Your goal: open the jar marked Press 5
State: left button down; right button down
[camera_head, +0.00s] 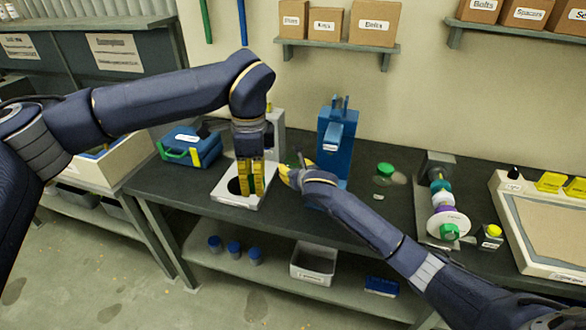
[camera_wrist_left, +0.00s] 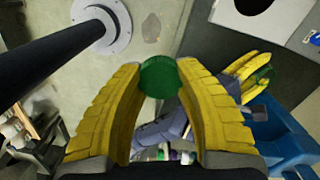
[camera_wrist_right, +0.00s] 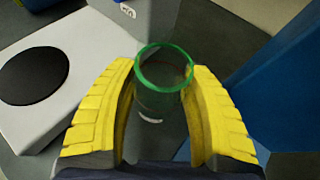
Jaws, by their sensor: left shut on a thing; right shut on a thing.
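My right gripper (camera_head: 288,172) is shut on a clear jar with a green rim. In the right wrist view the jar (camera_wrist_right: 158,98) stands between the yellow fingers (camera_wrist_right: 160,105), its top seemingly open, with a small unreadable label. My left gripper (camera_head: 252,182) points down just left of the right one. In the left wrist view its fingers (camera_wrist_left: 160,85) are shut on a round green lid (camera_wrist_left: 159,77), apart from the jar. The head view mostly hides the jar and lid. I cannot read "Press 5" anywhere.
A white press base (camera_head: 228,194) with a black disc lies below my left gripper. A blue machine (camera_head: 337,150) stands behind the right one. Another green-lidded jar (camera_head: 385,170) stands on the dark bench (camera_head: 390,207). A blue case (camera_head: 190,148) is at left, a framed tray (camera_head: 520,235) at right.

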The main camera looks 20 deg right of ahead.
jog(key=c, duration=0.6)
grip_release()
jog(key=shift+r, duration=0.1)
